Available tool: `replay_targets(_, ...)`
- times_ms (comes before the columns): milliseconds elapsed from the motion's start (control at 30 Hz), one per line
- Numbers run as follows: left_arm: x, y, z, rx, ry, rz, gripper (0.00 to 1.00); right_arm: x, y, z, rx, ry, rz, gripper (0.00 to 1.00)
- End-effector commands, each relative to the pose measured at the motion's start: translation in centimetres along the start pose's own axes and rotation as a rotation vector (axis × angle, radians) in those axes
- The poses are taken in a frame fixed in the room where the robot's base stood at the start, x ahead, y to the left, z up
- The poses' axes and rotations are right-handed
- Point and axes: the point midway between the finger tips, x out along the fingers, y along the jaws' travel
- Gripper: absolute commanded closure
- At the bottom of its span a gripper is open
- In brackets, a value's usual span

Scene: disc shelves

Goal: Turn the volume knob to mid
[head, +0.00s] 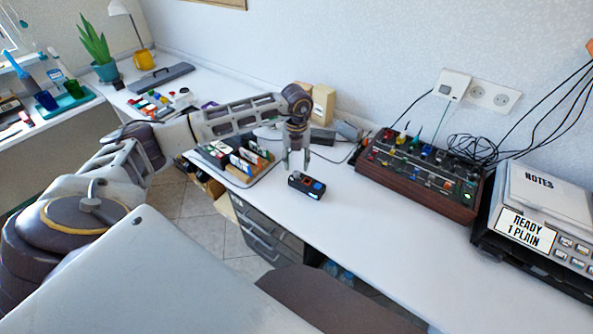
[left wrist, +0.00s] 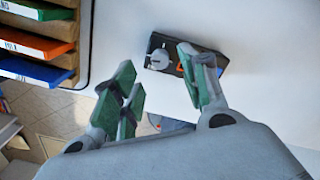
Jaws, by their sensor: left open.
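A small black box (head: 306,186) lies on the white desk near its front edge, with a blue and a red-orange patch on top. In the left wrist view the black box (left wrist: 217,62) shows a round grey-white knob (left wrist: 159,59) at its left end. No knob label can be read. My left gripper (head: 294,167) points down just above and behind the box. In the left wrist view its green-padded fingers (left wrist: 165,95) are apart with nothing between them. One finger hides part of the box's right half. My right gripper is not in view.
A rack of coloured discs or folders (head: 236,160) stands left of the box. A wooden-sided control panel (head: 420,176) with knobs and cables sits to the right, beside a printer-like machine (head: 543,215). Drawers (head: 262,229) are under the desk. The desktop right of the box is clear.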

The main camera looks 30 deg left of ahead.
Motion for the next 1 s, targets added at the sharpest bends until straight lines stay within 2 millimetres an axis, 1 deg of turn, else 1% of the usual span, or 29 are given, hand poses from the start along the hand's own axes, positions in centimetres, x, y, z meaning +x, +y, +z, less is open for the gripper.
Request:
replay_targets(33,0.7,0.0,0.0,0.000,0.000,0.000,0.56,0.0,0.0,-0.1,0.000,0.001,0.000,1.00)
replay_targets(200,2.9,-0.1,-0.1,0.001,0.001,-0.001,0.56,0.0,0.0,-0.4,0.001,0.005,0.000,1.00)
replay_targets(400,4.4,-0.1,0.0,0.001,-0.001,-0.002,0.56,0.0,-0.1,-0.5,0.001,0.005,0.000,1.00)
replay_targets(533,4.8,-0.1,0.0,0.001,-0.001,-0.001,0.56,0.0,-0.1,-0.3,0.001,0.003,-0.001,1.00)
replay_targets(800,4.9,-0.1,0.0,0.001,-0.001,-0.001,0.56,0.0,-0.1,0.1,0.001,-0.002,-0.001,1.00)
replay_targets(833,4.9,-0.1,0.0,0.001,-0.001,-0.001,0.57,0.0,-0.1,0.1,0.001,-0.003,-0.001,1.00)
replay_targets(867,4.9,-0.1,0.0,0.001,-0.001,-0.001,0.61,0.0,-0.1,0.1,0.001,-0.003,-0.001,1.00)
replay_targets(1000,4.9,-0.1,0.0,0.001,-0.001,-0.001,0.79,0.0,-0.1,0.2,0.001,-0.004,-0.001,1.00)
